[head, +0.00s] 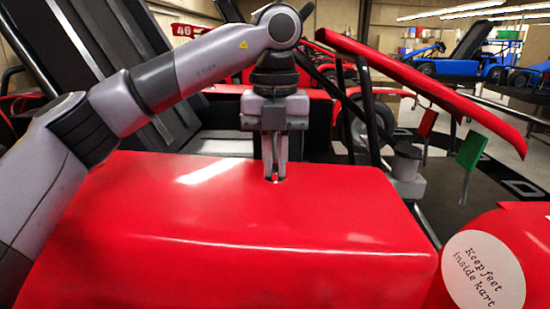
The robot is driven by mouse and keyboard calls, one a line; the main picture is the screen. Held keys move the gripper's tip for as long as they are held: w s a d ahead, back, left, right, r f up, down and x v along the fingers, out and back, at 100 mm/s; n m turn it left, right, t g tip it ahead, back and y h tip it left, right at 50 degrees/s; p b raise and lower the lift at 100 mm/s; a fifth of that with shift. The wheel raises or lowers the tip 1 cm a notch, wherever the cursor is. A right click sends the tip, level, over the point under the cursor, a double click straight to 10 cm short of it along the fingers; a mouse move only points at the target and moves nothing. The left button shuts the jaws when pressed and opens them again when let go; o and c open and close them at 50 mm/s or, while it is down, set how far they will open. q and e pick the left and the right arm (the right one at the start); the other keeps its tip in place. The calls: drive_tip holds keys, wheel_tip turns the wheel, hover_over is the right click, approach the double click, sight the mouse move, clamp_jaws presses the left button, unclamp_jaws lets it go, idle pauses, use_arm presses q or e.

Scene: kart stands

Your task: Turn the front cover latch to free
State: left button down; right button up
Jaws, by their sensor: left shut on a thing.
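The red front cover (230,225) fills the lower middle of the head view, its top facing up. My left gripper (275,176) points straight down at the far edge of the cover's top. It is shut on the small front cover latch (275,180), which is mostly hidden between the fingertips. Which way the latch is turned cannot be told. My right gripper does not show.
A red body part with a round white "Keep feet inside kart" sticker (483,272) is at the lower right. A red bar (420,85) slants across the upper right, with a red tag (427,124) and a green tag (471,151) hanging near it. Blue karts stand behind.

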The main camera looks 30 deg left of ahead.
sight(275, 168)
use_arm(q)
drive_tip(key=c, duration=1.2)
unclamp_jaws()
wheel_tip(275, 168, up, 7)
drive_tip(key=shift+r+p, duration=0.1)
drive_tip(key=shift+p, duration=0.85)
